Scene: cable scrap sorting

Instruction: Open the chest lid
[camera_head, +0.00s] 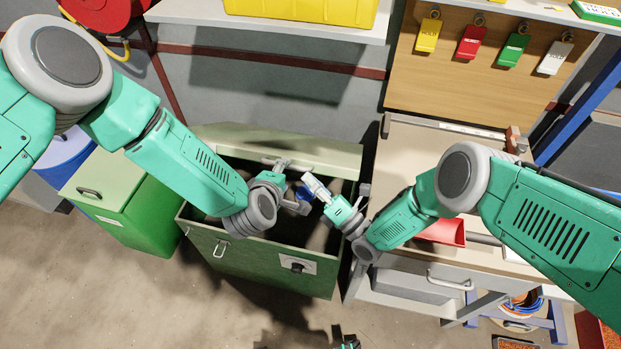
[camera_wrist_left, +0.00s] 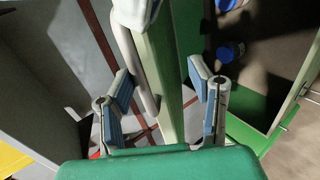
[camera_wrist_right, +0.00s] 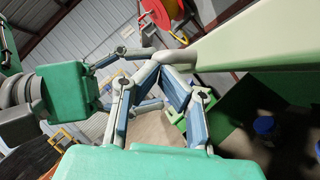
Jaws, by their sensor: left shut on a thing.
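The green chest (camera_head: 240,254) stands at the centre in the head view, with its lid (camera_head: 335,157) raised along the back and its dark inside showing. My left gripper (camera_head: 294,188) is at the lid's handle edge. My right gripper (camera_head: 312,184) is close beside the left one. In the right wrist view its fingertips (camera_wrist_right: 167,62) come together near the lid (camera_wrist_right: 255,42); whether they touch it is unclear.
A workbench (camera_head: 395,160) with a red tray (camera_head: 445,233) stands right of the chest. A green bin (camera_head: 150,215) and a blue drum (camera_head: 60,160) stand left. Blue objects (camera_wrist_left: 232,50) lie in the chest. Floor in front is mostly clear.

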